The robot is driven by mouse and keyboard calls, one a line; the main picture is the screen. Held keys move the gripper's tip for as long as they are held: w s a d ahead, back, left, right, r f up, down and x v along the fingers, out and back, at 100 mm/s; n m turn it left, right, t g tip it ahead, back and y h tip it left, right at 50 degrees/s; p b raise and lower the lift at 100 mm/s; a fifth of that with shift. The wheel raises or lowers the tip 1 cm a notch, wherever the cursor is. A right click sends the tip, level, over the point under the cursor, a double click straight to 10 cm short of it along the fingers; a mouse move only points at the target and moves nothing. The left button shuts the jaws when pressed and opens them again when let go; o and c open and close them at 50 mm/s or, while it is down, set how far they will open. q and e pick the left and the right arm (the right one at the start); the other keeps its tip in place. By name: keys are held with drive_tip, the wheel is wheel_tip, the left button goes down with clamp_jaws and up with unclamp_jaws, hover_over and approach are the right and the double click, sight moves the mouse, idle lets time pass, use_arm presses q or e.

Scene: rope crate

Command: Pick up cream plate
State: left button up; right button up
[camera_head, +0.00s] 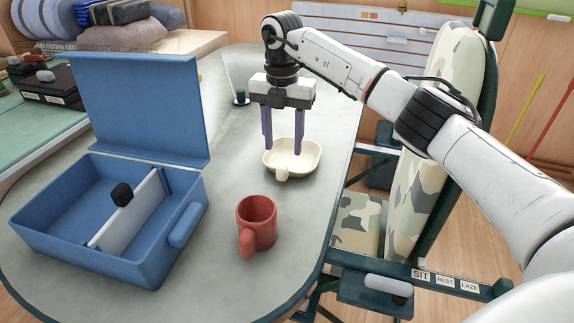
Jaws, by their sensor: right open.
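The cream plate (308,170) is a small, dish-like piece with raised sides and a tab handle on its near side. It rests on the grey table, right of centre. My right gripper (282,150) hangs over it, pointing down, with its two purple fingers apart. One finger is at the plate's left edge and the other is in front of its far part; I cannot tell whether they touch it. Nothing shows between the fingers. My left gripper is not in view.
A red mug (257,222) stands on the table (225,250) nearer than the plate. An open blue crate (80,248) with a raised lid and a white divider (130,210) is at left. A camouflage chair (420,180) stands beside the table's right edge.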

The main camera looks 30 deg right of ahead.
sight(282, 167)
wheel_tip(282, 167, down, 4)
drive_tip(key=shift+s+r, duration=0.1)
drive_tip(key=shift+s, duration=0.05)
drive_tip(key=f, duration=0.5)
drive_tip(key=shift+a+f+b, duration=0.2)
drive_tip(key=shift+f+b, duration=0.15)
drive_tip(key=shift+f, duration=0.05)
clamp_jaws()
